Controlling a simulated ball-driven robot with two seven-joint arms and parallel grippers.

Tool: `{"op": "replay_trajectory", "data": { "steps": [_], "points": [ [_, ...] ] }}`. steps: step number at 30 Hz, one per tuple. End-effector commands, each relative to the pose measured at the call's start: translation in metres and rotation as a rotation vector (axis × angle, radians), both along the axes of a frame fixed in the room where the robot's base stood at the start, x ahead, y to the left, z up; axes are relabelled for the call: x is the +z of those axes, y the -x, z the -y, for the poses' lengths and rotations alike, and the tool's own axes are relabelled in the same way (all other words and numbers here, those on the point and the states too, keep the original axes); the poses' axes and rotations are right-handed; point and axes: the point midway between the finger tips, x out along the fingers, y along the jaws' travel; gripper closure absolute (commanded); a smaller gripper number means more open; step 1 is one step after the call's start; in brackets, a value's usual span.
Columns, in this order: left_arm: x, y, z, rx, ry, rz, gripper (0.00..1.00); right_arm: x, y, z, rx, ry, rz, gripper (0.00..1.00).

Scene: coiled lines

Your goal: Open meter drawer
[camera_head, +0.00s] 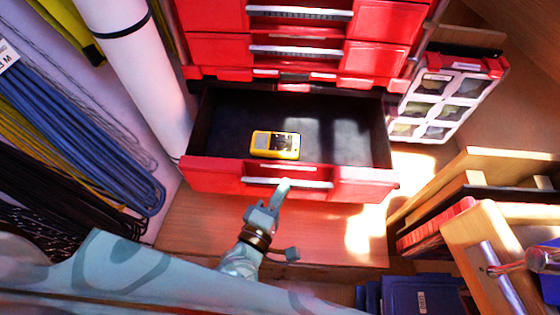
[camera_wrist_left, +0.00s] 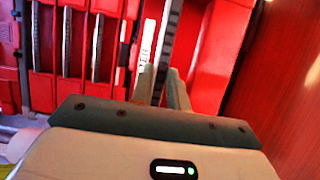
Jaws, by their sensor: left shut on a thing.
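The bottom drawer (camera_head: 212,172) of the red cabinet stands pulled out in the head view, with its dark inside showing. A yellow meter (camera_head: 275,145) with a dark face lies in it, near the front wall. The drawer has a pale metal bar handle (camera_head: 308,184) across its red front. My left gripper (camera_head: 283,187) is at this handle, left of its middle, and is shut on it. In the left wrist view the fingers (camera_wrist_left: 161,88) close around the handle bar (camera_wrist_left: 148,42). My right gripper is not in view.
Shut red drawers (camera_head: 298,30) stand above the open one. A clear-fronted organiser case (camera_head: 438,105) is at the right. Wooden boards (camera_head: 480,165) and blue boxes (camera_head: 420,295) fill the lower right. Coiled cables (camera_head: 80,130) and a white roll (camera_head: 140,75) are at the left.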

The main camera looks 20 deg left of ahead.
Motion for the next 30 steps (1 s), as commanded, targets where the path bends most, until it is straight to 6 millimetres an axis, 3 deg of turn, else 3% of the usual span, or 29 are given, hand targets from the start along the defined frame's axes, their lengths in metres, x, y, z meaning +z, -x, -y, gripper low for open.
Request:
{"op": "replay_trajectory", "data": {
  "steps": [3, 10, 25, 26, 27, 28, 30],
  "points": [
    [0.004, 0.019, 0.004, 0.002, 0.005, 0.006, 1.00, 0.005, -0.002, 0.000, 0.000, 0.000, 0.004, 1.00],
    [0.004, 0.041, 0.009, 0.003, 0.005, 0.009, 1.00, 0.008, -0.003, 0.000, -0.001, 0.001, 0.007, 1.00],
    [0.004, 0.047, 0.010, 0.003, 0.006, 0.010, 1.00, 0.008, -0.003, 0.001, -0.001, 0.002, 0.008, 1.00],
    [0.004, 0.047, 0.010, 0.003, 0.006, 0.010, 0.78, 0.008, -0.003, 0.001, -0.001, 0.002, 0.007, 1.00],
    [0.004, 0.047, 0.010, 0.003, 0.006, 0.010, 0.67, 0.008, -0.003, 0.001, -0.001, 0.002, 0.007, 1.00],
    [0.004, 0.047, 0.010, 0.003, 0.006, 0.009, 0.62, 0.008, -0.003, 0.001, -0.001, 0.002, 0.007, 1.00],
    [0.003, 0.047, 0.010, 0.002, 0.004, 0.007, 0.62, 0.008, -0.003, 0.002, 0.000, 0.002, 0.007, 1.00]
  ]
}}
